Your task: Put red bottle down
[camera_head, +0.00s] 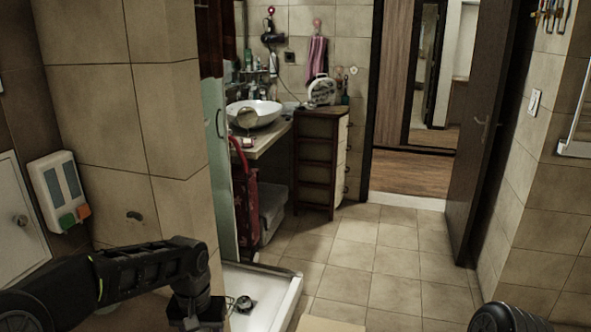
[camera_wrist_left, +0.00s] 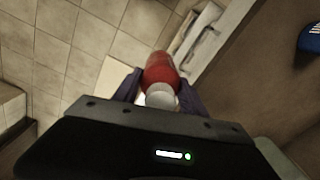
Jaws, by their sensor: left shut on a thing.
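The red bottle (camera_wrist_left: 160,70) with a white cap shows in the left wrist view, between the two fingers of my left gripper (camera_wrist_left: 160,88). The gripper is shut on it, with the cap end nearest the wrist. Tiled floor shows beyond the bottle, so it is held above the floor. In the head view my left arm comes in at the bottom left and its wrist points down beside the tiled wall. The bottle cannot be made out there. My right gripper is out of view; only a dark part of mine shows at the bottom right.
A white shower tray (camera_head: 289,299) lies near my left wrist. A white basin (camera_head: 254,114) stands on a counter (camera_head: 268,137) beyond, with a wooden drawer unit (camera_head: 316,160) to its right. The tiled floor (camera_head: 374,262) is clear towards the open door (camera_head: 483,125).

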